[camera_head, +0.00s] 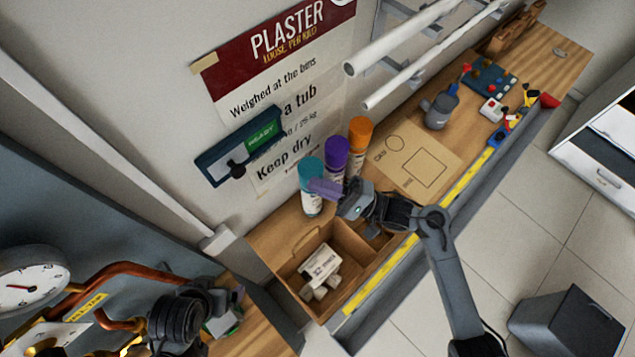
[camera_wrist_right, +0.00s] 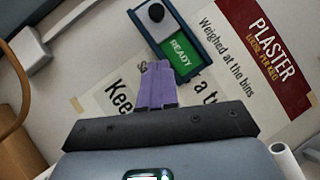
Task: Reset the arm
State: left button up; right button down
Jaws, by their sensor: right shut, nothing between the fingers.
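My right gripper (camera_head: 325,188) reaches in from the lower right in the head view. Its purple fingers are together and hold nothing; they also show in the right wrist view (camera_wrist_right: 157,88). In the head view they overlap the spray cans, in front of the teal can (camera_head: 311,195) and purple can (camera_head: 335,152); I cannot tell the exact gap. In the right wrist view the fingers point towards the wall box with a green READY display (camera_wrist_right: 180,55). My left gripper (camera_head: 238,295) is at the lower left, mostly hidden by its own wrist, its fingers unclear.
A wooden bin (camera_head: 284,268) with a white carton and pale pieces lies below the right gripper. Copper pipework (camera_head: 130,268) and a gauge (camera_head: 30,285) stand at left.

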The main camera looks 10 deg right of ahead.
jog(key=s+a+f+m+t+h+p, duration=0.1)
jog(key=s+f+m+t+h+p, duration=0.15)
jog(key=s+p, duration=0.4)
jog(key=s+d+n+g+h, duration=0.3)
jog(key=s+d+n+h, duration=0.3)
jog(key=d+h, duration=0.3)
jog(key=s+d+f+n+g+h+p, duration=0.1)
jog(key=s+d+n+g+h, duration=0.2)
jog(key=d+h, duration=0.6)
jog(key=s+d+n, duration=0.1)
jog(key=s+n, duration=0.1)
jog(key=s, duration=0.1)
jog(key=shift+n, duration=0.35)
